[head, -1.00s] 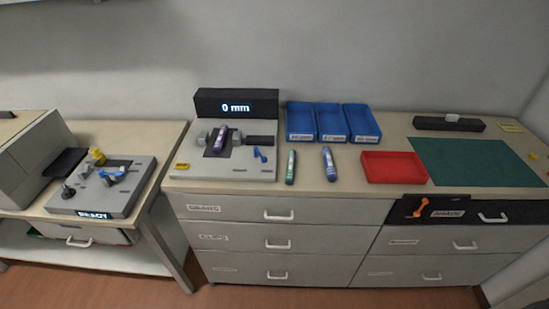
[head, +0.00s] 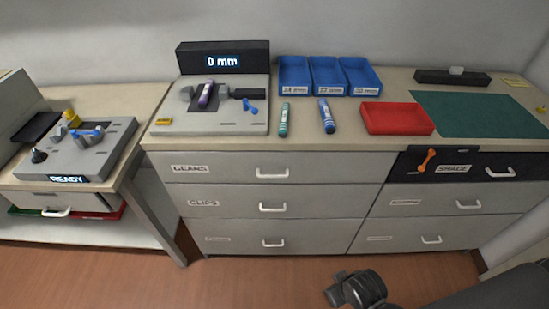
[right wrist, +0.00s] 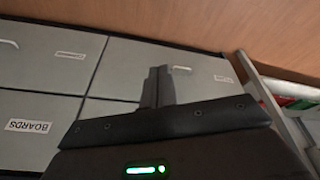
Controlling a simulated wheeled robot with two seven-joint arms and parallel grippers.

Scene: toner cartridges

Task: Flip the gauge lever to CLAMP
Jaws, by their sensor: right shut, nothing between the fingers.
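The gauge (head: 222,128) is a grey block on the counter with a black display (head: 222,60) behind it reading "0 mm". A purple cartridge (head: 206,95) lies in its dark slot, between grey jaws. The small blue lever (head: 250,106) is at the gauge's right side; any label beside it is too small to read. My right gripper (head: 336,291) is low in front of the drawers, far from the lever. In the right wrist view its fingers (right wrist: 158,86) are together and empty. My left gripper is not in view.
Teal (head: 284,120) and blue (head: 327,116) cartridges lie right of the gauge. Behind are blue bins (head: 328,90); further right are a red tray (head: 397,131) and green mat (head: 480,115). Another grey device (head: 75,160) reading "READY" stands left. The floor in front is clear.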

